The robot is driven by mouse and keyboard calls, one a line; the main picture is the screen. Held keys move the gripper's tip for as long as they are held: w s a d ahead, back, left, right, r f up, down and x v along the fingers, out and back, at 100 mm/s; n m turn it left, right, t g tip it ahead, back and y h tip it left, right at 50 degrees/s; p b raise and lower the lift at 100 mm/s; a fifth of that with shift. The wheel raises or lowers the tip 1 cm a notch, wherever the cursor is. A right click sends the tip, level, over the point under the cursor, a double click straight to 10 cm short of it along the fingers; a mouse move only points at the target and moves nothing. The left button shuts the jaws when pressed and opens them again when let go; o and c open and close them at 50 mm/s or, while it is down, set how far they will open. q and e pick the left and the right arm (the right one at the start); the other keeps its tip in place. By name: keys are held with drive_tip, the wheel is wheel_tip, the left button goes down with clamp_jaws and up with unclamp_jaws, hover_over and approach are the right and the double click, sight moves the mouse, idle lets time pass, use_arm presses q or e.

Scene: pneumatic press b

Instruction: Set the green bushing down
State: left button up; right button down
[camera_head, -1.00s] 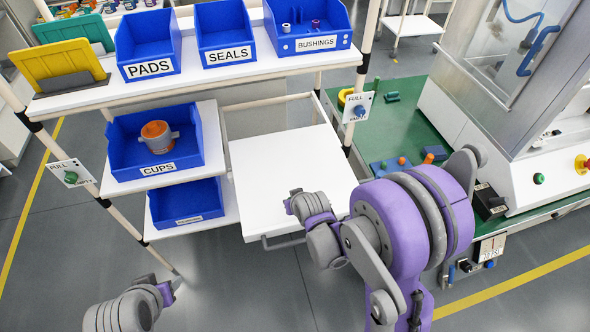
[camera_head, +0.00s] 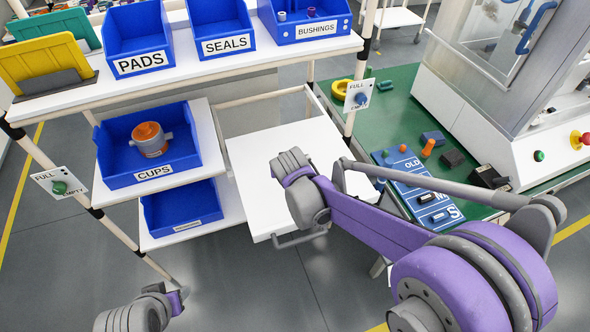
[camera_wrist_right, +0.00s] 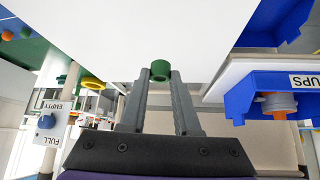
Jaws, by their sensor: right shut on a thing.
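The green bushing (camera_wrist_right: 160,70) is a short hollow cylinder, seen in the right wrist view between the fingertips of my right gripper (camera_wrist_right: 160,78). That gripper is shut on it. The bushing shows near the edge of the white pull-out shelf (camera_head: 262,190); I cannot tell whether it touches the shelf. In the head view my right wrist (camera_head: 293,170) is over this shelf, and its fingers and the bushing are hidden. My left arm's end (camera_head: 150,305) is at the bottom left over the floor; its fingers are too unclear to read.
A blue CUPS bin (camera_head: 120,170) stands left of the pull-out shelf, holding an orange-and-grey part (camera_head: 150,140). The BUSHINGS bin (camera_head: 280,32) is on the top shelf. A rack post with a FULL/EMPTY sign (camera_head: 361,95) stands right. The green bench (camera_head: 400,95) carries a blue mat (camera_head: 418,180).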

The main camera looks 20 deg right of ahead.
wheel_tip(320, 180, down, 10)
drive_tip(key=shift+w+r+b, duration=0.1)
drive_tip(key=shift+r+b, duration=0.1)
drive_tip(key=shift+b, duration=0.3)
drive_tip(key=shift+f, duration=0.15)
drive_tip(key=c, duration=0.6)
unclamp_jaws()
drive_tip(key=shift+c, duration=0.2)
drive_tip(key=shift+r, duration=0.3)
drive_tip(key=p+v, duration=0.1)
drive_tip(key=v, duration=1.1)
drive_tip(key=s+d+n+g, duration=0.1)
drive_tip(key=s+d, duration=0.1)
drive_tip(key=s, duration=0.7)
drive_tip(key=s+d+r+g+y, duration=0.1)
drive_tip(key=s+d, duration=0.1)
drive_tip(key=s, duration=0.8)
drive_tip(key=shift+r+n, duration=0.15)
drive_tip(key=shift+n, duration=0.25)
